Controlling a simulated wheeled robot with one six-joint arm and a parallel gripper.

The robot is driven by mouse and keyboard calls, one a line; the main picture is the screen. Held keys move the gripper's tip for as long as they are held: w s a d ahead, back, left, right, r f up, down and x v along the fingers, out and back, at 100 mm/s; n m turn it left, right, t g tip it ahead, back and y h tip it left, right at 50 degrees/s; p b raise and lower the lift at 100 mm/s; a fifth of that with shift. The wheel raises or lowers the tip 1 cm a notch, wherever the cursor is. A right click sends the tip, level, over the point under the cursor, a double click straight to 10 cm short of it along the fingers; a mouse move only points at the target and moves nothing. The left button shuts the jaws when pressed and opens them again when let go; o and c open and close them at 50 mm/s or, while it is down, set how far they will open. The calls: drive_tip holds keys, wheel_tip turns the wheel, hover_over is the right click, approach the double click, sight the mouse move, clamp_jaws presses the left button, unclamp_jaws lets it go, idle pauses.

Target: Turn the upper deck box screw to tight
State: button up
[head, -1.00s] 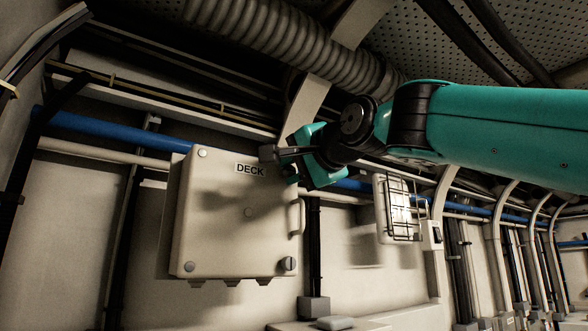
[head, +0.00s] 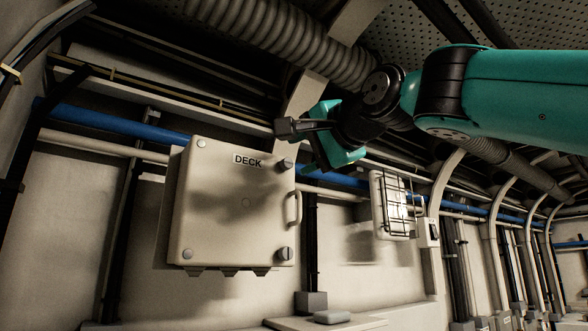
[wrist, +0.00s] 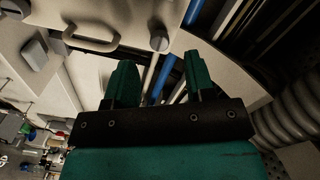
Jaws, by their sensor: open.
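The deck box (head: 235,215) is a pale cabinet labelled DECK on the wall. I cannot tell the screw's exact turn.
A caged lamp (head: 392,205) is to the right. A blue pipe (head: 110,122) runs behind the box, and a ribbed duct (head: 290,40) passes above.

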drive_tip(key=b+v, duration=0.4)
drive_tip(key=v, duration=0.9)
wheel_tip(320, 180, down, 31)
drive_tip(key=w+n+g+h, duration=0.2)
drive_tip(key=n+g+h, duration=0.2)
drive_tip(key=n+g, duration=0.3)
drive_tip(key=s+d+f+n+g, duration=0.1)
drive_tip(key=s+f+n+g, duration=0.1)
drive_tip(key=s+f, duration=0.3)
drive_tip(key=s+d+f+n+g+h, duration=0.1)
drive_tip(key=s+f, duration=0.4)
drive_tip(key=f, duration=0.6)
drive_tip(key=s+d+f+n+g, duration=0.3)
drive_tip(key=s+f+g, duration=0.1)
drive_tip(key=f, duration=0.4)
drive_tip(key=shift+s+d+g+h+b, duration=0.2)
drive_tip(key=shift+s+g+h+b, duration=0.1)
drive_tip(key=shift+s, duration=0.55)
drive_tip(key=shift+c, duration=0.7)
